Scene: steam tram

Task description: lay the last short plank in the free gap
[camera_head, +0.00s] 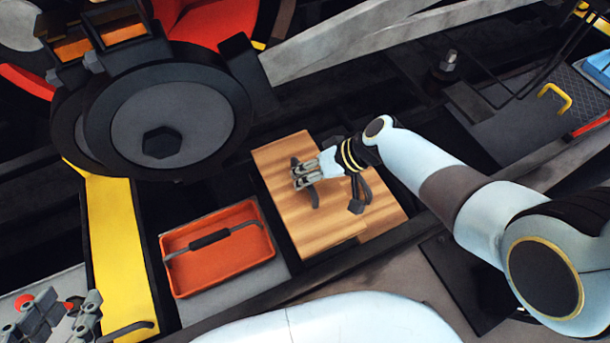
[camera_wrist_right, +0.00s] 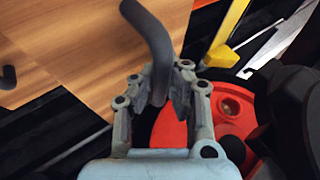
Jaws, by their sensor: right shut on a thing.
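Pale striped wooden planks (camera_head: 288,212) lie side by side as a panel in the middle of the head view; they also show in the wrist view (camera_wrist_right: 60,45). Their lower right edge has a small step, so the ends are not all flush. My right gripper (camera_head: 306,174) is over the panel, shut on a dark bent handle (camera_head: 315,198). That handle also shows between the fingers in the wrist view (camera_wrist_right: 152,45). I cannot tell whether its plank is seated or raised, and no free gap shows clearly. My left gripper (camera_head: 55,318) is at the lower left, away from the planks.
A red tray (camera_head: 225,267) with a dark-gripped handle stands left of the planks. A yellow bar (camera_head: 112,245) is further left. A large dark round part with a hex bolt (camera_head: 160,142) is above the tray. A dark rail (camera_head: 330,277) runs along the near side.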

